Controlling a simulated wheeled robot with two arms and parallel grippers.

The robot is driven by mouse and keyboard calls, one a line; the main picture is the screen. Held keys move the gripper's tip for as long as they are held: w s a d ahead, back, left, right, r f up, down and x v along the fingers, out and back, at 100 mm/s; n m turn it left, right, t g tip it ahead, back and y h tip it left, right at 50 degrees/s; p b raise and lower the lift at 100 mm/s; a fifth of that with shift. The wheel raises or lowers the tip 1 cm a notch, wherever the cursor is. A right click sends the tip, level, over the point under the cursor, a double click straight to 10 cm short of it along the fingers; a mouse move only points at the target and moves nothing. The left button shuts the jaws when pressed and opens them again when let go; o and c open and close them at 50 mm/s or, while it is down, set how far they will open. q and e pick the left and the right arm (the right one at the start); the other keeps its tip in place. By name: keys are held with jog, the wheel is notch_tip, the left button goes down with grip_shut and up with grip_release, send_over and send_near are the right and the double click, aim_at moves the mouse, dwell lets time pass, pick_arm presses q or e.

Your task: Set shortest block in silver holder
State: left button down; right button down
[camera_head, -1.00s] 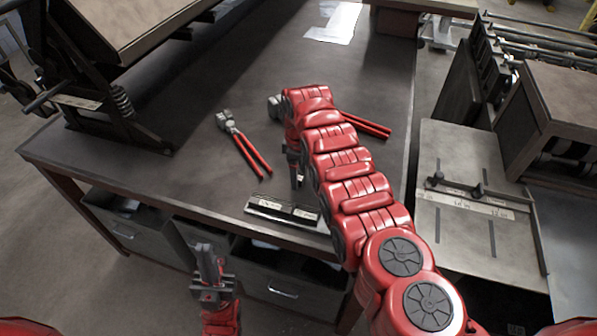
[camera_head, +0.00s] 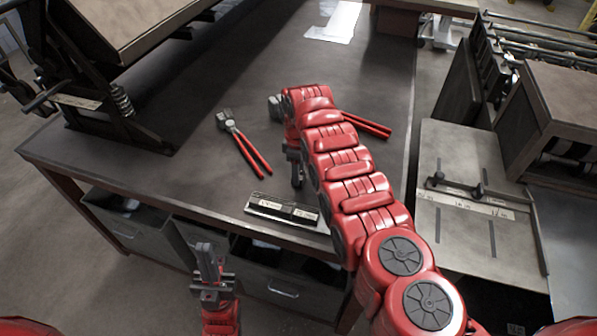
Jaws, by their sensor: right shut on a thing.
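The silver holder (camera_head: 283,210) is a low, narrow tray with dark parts and pale labels, lying near the front edge of the workbench. My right gripper (camera_head: 297,181) points down just above and behind the holder's right part. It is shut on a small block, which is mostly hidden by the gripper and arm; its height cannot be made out. Other blocks cannot be told apart clearly at the holder. My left gripper (camera_head: 209,262) points up in front of the bench, away from the holder; its finger gap is unclear.
Red-handled pliers (camera_head: 243,145) lie left of my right arm on the workbench (camera_head: 190,170). Another red-handled tool (camera_head: 368,126) lies behind that arm. A black machine (camera_head: 110,110) stands at the left, and a grey plate (camera_head: 470,205) at the right. Drawers (camera_head: 140,235) sit below.

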notch_tip(320, 180, up, 8)
jog(key=p, duration=0.6)
jog(key=shift+p, duration=0.35)
jog(key=shift+r, duration=0.5)
